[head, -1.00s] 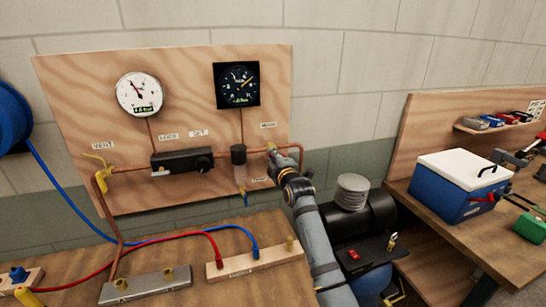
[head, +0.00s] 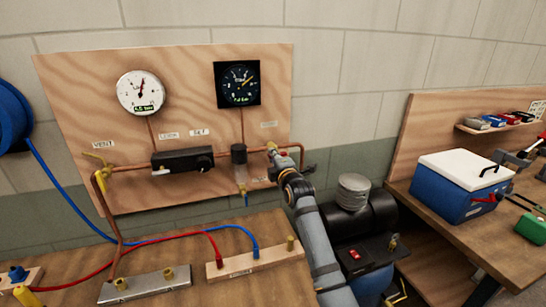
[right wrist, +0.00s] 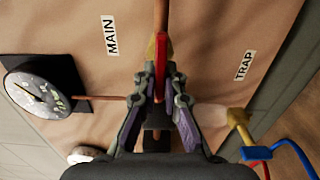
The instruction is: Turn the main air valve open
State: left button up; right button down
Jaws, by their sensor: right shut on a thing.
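The main air valve (right wrist: 151,50) shows in the right wrist view as a brass body with a red lever (right wrist: 160,66), beside the MAIN label (right wrist: 109,36). My right gripper (right wrist: 159,92) is shut on the red lever, with a finger on each side. In the head view my right gripper (head: 280,165) is at the right end of the copper pipe (head: 128,168) on the plywood panel, and it hides most of the valve. The white gauge (head: 140,92) has its needle near upright. My left gripper is not in view.
A dark gauge (head: 237,84), a black regulator (head: 182,160), a filter bowl (head: 239,165) and a yellow vent valve (head: 98,163) share the panel. Red and blue hoses cross the bench (head: 200,288). A black compressor (head: 370,215) stands right of my arm.

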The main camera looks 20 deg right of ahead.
jog(key=c, duration=1.4)
grip_release()
jog(key=shift+c, duration=0.2)
jog(key=s, duration=1.2)
jog(key=shift+d, duration=0.2)
jog(key=shift+f, duration=0.1)
